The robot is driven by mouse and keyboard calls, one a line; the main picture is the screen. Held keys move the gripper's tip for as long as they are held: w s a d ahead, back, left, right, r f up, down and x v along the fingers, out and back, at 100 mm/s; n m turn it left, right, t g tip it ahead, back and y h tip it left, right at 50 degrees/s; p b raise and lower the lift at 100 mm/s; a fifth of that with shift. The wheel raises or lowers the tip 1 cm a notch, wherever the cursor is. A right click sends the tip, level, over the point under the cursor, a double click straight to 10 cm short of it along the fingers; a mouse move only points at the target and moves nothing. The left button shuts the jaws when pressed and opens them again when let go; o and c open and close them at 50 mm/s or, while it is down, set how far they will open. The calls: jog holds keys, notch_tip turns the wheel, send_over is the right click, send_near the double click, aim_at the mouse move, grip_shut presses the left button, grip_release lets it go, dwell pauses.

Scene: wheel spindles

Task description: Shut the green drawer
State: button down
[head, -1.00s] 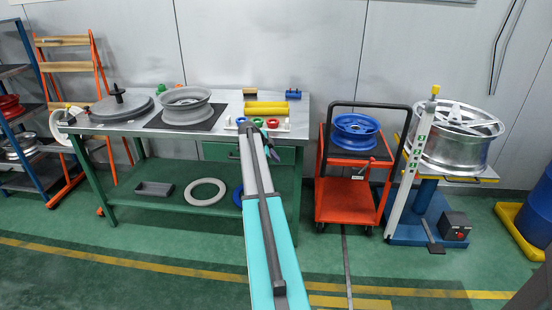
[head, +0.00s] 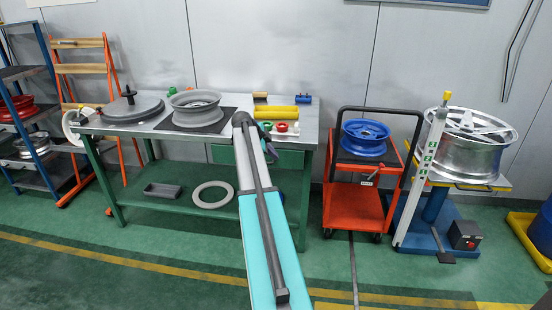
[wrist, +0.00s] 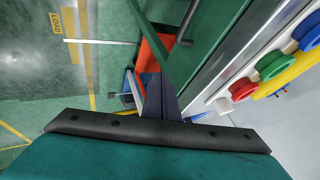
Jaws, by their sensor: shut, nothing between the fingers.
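The green drawer (head: 222,153) is under the right part of the workbench top. My arm crosses in front of it in the head view and hides its middle. In the wrist view its green front (wrist: 212,42) shows with a dark bar handle (wrist: 187,22), beside the pale bench edge. I cannot tell how far out the drawer stands. My gripper (wrist: 160,88) is shut and empty, its dark fingers close to the green front at the handle side; contact is unclear. In the head view the gripper is mostly hidden behind my arm.
The green workbench (head: 105,127) carries a grey wheel (head: 195,107), yellow cylinders (head: 283,112) and small coloured parts near its front edge. A grey ring (head: 212,194) lies on its lower shelf. A red cart (head: 357,212) stands to the right. The floor in front is open.

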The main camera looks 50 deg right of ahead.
dwell(0.4)
jog(key=w+a+r+m+t+b, duration=0.2)
jog(key=w+a+r+t, duration=0.15)
jog(key=w+t, duration=0.35)
jog(key=w+a+r+m+t+b, duration=0.1)
jog(key=w+a+r+m+t, duration=0.2)
jog(key=w+t, duration=0.4)
jog(key=s+d+f+m+h+b, duration=0.1)
jog(key=s+f+m+h+b, duration=0.1)
jog(key=s+m+h+b, duration=0.65)
jog(key=s+d+f+m+g+b, duration=0.1)
jog(key=s+f+m+g+b, duration=0.2)
jog(key=s+f, duration=0.7)
notch_tip(320, 180, down, 4)
jog(key=m+b, duration=0.2)
jog(key=m, duration=0.1)
jog(key=shift+s+f+g+b, duration=0.15)
jog(key=shift+f+g+b, duration=0.15)
jog(key=shift+g, duration=0.1)
